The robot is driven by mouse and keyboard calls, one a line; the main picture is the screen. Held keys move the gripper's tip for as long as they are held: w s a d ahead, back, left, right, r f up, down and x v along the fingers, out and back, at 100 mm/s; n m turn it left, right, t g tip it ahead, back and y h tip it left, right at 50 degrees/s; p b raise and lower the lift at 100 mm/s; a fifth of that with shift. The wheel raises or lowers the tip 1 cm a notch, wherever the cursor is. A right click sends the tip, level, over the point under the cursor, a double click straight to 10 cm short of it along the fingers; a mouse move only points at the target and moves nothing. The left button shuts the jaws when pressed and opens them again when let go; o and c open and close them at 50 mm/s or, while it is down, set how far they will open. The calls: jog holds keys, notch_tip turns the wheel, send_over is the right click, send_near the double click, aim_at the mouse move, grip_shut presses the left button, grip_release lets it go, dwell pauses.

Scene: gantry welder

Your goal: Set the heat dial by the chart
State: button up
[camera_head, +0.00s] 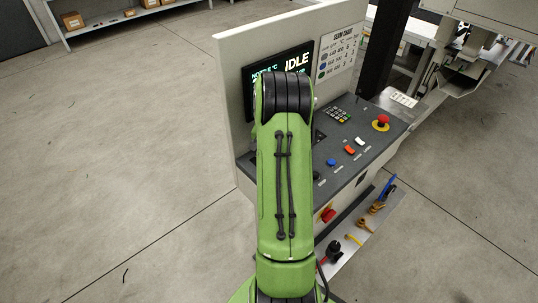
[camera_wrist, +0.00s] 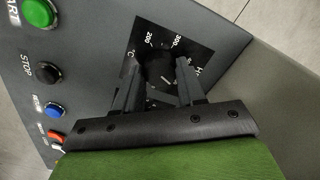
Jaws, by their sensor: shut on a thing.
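The heat dial (camera_wrist: 157,70) is a round black knob on a black scale plate (camera_wrist: 192,52) with white marks, among them 200 and 300, in the wrist view. My gripper (camera_wrist: 155,72) reaches over the plate, with one finger on each side of the dial, shut on it. The fingers hide part of the dial and scale. The chart (camera_head: 340,52) is a white sheet on the upright panel in the head view, with coloured dots and rows of small numbers. My green arm hides the dial and gripper in the head view.
A screen (camera_head: 298,60) reading IDLE is partly behind my arm. A red emergency button (camera_head: 381,120), a keypad (camera_head: 339,114) and rocker switches share the console. Green START (camera_wrist: 40,13), black STOP (camera_wrist: 42,69) and blue (camera_wrist: 53,112) buttons lie left of the dial. A tool shelf (camera_head: 350,240) runs below.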

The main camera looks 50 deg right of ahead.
jog(key=shift+m, duration=0.4)
jog(key=o, duration=1.1)
jog(key=shift+c, duration=0.2)
jog(key=shift+r, duration=0.1)
notch_tip(320, 180, up, 16)
jog(key=p, duration=0.2)
jog(key=shift+f, duration=0.2)
